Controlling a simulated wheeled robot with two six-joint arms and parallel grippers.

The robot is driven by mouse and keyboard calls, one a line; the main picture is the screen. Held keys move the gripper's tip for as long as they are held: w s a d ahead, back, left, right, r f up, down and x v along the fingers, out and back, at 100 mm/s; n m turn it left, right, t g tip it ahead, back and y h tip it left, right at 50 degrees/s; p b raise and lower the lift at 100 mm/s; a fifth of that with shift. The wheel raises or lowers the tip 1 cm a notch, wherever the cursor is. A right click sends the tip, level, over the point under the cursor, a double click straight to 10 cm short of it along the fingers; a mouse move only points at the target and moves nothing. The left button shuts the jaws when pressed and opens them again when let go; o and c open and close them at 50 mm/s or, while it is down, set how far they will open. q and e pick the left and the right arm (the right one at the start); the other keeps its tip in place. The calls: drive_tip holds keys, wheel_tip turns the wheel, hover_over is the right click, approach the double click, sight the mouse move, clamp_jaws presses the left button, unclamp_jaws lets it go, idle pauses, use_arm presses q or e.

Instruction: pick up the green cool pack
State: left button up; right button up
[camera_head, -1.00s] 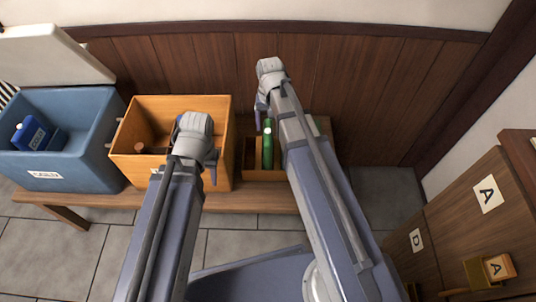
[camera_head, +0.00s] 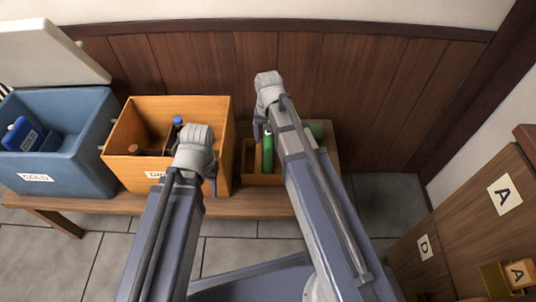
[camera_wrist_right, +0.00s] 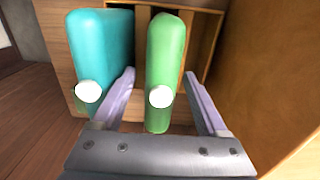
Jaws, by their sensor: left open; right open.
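The green cool pack (camera_wrist_right: 166,52) has a white cap and stands in a slot of a small wooden rack in the right wrist view. In the head view it shows as a narrow green shape (camera_head: 267,150), partly behind my right arm. My right gripper (camera_wrist_right: 160,92) is open, one finger on each side of the pack; I cannot tell whether they touch it. In the head view the right gripper (camera_head: 261,116) is over the rack. My left gripper (camera_head: 213,186) is near the front right of the orange box; its jaws are mostly hidden.
A teal pack (camera_wrist_right: 100,50) with a white cap stands close beside the green one. The orange box (camera_head: 222,125) holds bottles. A blue cooler (camera_head: 85,160) with a blue pack (camera_head: 22,135) stands left on the bench (camera_head: 250,205). A lettered cabinet (camera_head: 465,225) is at right.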

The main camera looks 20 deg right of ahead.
use_arm(q)
wheel_tip(320, 180, down, 3)
drive_tip(key=shift+r+b, duration=0.1)
drive_tip(key=shift+b, duration=0.8)
use_arm(e)
wheel_tip(320, 180, down, 3)
drive_tip(key=shift+r, duration=0.1)
drive_tip(key=shift+c, duration=0.3)
clamp_jaws()
